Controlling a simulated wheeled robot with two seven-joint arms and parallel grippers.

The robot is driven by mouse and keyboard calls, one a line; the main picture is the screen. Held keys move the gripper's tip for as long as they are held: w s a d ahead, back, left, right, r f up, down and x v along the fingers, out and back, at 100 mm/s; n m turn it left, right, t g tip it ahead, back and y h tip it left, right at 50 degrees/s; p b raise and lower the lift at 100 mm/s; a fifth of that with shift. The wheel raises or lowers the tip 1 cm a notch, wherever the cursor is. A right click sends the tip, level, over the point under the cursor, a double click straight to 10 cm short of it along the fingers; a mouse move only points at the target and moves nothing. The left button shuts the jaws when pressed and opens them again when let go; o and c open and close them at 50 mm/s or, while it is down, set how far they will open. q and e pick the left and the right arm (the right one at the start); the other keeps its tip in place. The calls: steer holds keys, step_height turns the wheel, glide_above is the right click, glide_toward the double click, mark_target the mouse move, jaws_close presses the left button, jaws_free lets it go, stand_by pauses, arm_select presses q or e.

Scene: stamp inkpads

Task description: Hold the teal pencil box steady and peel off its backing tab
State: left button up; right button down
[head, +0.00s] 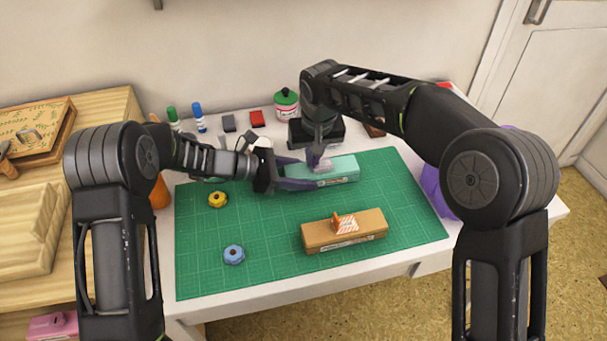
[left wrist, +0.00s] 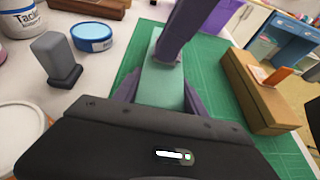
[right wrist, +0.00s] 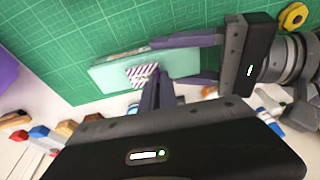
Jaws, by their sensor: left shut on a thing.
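The teal pencil box (head: 343,170) lies on the green mat, its long side running left to right in the head view. My left gripper (head: 292,179) is shut on its left end, one finger along each long side; the box also shows between these fingers in the left wrist view (left wrist: 162,80). A purple-and-white striped tab (right wrist: 139,75) sits on the box top. My right gripper (right wrist: 157,88) points down at the tab, its fingertips close together at the tab's edge. Whether they grip the tab is unclear.
A tan box (head: 345,231) with an orange striped tab lies nearer on the green mat (head: 280,270). A yellow knob (head: 217,199) and a blue knob (head: 234,254) lie at left. Markers, stamps and a tub (head: 286,105) line the back.

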steer(key=shift+r, duration=2.2)
arm_select(q)
steer(key=o, duration=1.4)
steer(key=shift+a, duration=0.2)
steer(key=v, duration=0.7)
steer(key=shift+a, duration=0.1)
steer(key=shift+r, duration=0.15)
arm_select(e)
steer(key=shift+r, duration=0.1)
